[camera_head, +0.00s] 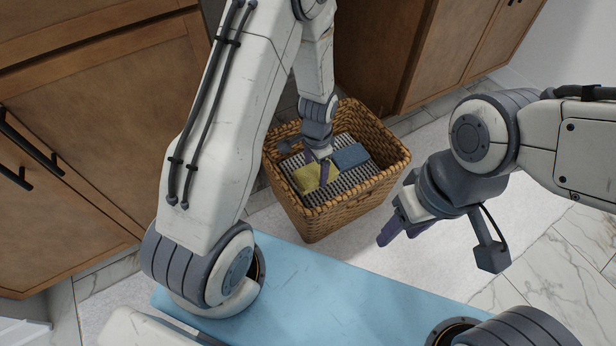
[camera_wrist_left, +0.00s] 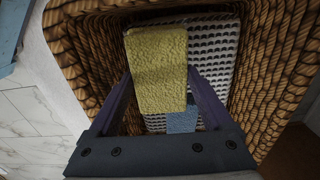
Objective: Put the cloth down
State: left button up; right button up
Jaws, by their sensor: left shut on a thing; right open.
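A yellow cloth (camera_head: 316,177) is between the fingers of my left gripper (camera_head: 324,170), which reaches down into a woven wicker basket (camera_head: 335,213). The left wrist view shows the yellow cloth (camera_wrist_left: 160,65) as a flat folded rectangle between the two purple fingers, above a black-and-white patterned fabric (camera_wrist_left: 215,62) in the basket (camera_wrist_left: 72,52). I cannot tell whether it touches the fabric. A blue cloth (camera_head: 350,156) lies in the basket to the right of the yellow one; part of it shows below the yellow cloth (camera_wrist_left: 182,120). My right gripper (camera_head: 393,230) is open and empty, outside the basket at its right.
The basket stands on a pale rug (camera_head: 420,250) over marble tile (camera_head: 560,270). Wooden cabinets (camera_head: 95,130) with black handles stand at the left, and more wooden cabinets (camera_head: 450,45) stand behind the basket. The rug right of the basket is clear.

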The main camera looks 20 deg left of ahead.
aim_at(308, 171)
pick_arm(q)
jog(key=w+a+f+b, duration=0.1)
jog(key=w+a+f, duration=0.1)
jog(key=a, duration=0.1)
jog(key=shift+w+f+b, duration=0.25)
jog(key=shift+f+b, duration=0.05)
jog(key=shift+b, duration=0.05)
notch_tip(308, 171, down, 3)
jog(key=shift+f+b, duration=0.1)
jog(key=shift+b, duration=1)
jog(key=shift+f, duration=0.15)
jog(key=shift+c, duration=0.5)
jog(key=o, duration=1.1)
pick_arm(e)
notch_tip(308, 171, down, 5)
jog(key=shift+r, duration=0.1)
